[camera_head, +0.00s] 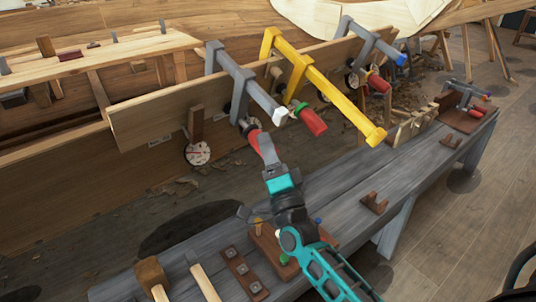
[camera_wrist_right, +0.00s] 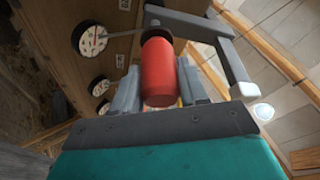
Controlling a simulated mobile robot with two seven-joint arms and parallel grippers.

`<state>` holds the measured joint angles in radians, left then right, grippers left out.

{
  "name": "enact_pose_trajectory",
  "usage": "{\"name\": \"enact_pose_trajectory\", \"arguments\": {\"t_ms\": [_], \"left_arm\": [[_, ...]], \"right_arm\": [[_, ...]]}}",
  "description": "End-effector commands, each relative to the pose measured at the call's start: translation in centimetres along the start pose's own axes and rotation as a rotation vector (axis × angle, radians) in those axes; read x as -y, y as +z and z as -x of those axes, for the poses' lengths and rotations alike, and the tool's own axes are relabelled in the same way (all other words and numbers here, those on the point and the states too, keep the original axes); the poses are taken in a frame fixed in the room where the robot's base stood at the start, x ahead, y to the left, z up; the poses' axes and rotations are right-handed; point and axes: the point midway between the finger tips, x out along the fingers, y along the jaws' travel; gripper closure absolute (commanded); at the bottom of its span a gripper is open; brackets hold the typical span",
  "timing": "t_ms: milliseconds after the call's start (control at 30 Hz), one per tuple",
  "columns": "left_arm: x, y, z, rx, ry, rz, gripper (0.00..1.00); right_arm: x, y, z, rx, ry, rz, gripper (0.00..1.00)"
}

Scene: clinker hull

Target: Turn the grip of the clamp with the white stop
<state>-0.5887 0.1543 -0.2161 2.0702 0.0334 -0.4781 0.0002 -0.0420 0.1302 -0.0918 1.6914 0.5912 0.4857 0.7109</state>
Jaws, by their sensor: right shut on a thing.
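The clamp with the white stop (camera_head: 242,82) is grey and hangs over the upper edge of the long plank. Its white stop (camera_head: 280,113) is at the near end of the bar and also shows in the wrist view (camera_wrist_right: 264,111). Its red grip (camera_wrist_right: 158,70) points toward me below the bar. My right gripper (camera_head: 264,148) is shut on this grip, with one finger on each side of it in the wrist view. In the head view the gripper partly covers the grip. My left gripper is not in view.
To the right, a yellow clamp (camera_head: 325,85) and a grey clamp with a blue stop (camera_head: 375,40) sit on the plank (camera_head: 150,118). Round dials (camera_head: 198,153) hang along the plank. Below, the grey bench (camera_head: 345,185) holds wooden blocks, a mallet (camera_head: 150,275) and another clamp (camera_head: 465,92).

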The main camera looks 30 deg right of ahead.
Motion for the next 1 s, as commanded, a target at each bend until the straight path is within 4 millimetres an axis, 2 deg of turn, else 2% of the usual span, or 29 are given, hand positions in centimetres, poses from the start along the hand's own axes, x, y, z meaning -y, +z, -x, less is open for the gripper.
{"name": "enact_pose_trajectory", "arguments": {"t_ms": [200, 600, 1000], "left_arm": [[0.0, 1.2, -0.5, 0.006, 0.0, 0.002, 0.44], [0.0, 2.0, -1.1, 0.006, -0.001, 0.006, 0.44], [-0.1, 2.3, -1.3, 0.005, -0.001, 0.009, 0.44]], "right_arm": [[-0.1, 0.0, 0.0, 0.001, -0.075, 0.195, 0.88], [0.0, 0.0, 0.0, 0.0, -0.199, 0.526, 0.88], [0.1, 0.0, 0.0, 0.0, -0.271, 0.717, 0.88]]}}
